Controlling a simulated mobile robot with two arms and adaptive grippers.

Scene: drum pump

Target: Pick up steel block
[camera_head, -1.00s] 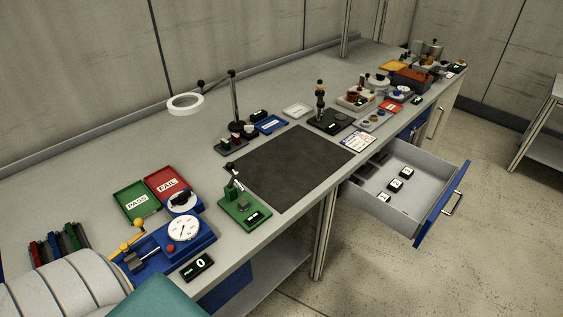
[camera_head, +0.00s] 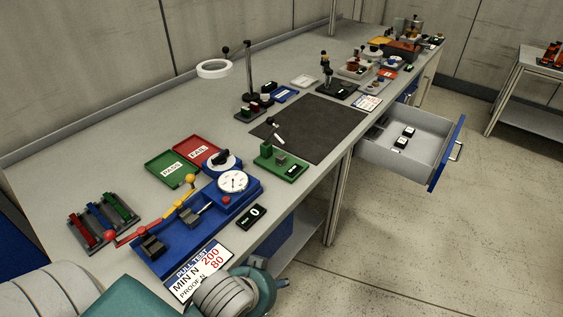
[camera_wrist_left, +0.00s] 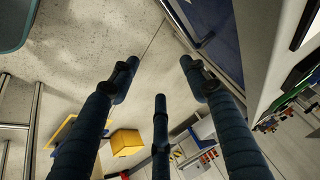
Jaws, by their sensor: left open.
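A small grey metal-looking block (camera_head: 281,159) sits on the green fixture (camera_head: 292,171) beside the dark mat in the head view. I cannot tell for certain whether it is the steel block. My left gripper (camera_wrist_left: 158,78) shows in the left wrist view with its dark fingers spread, open and empty above the floor. The grey block is not seen in that view, and the gripper is well away from the bench top. My right gripper is in neither view.
The blue pull tester (camera_head: 205,212) with dial stands in front of the green PASS tray (camera_head: 173,167) and red FAIL tray (camera_head: 197,152). An open drawer (camera_head: 437,165) juts out at right, holding black labelled pieces (camera_head: 401,142).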

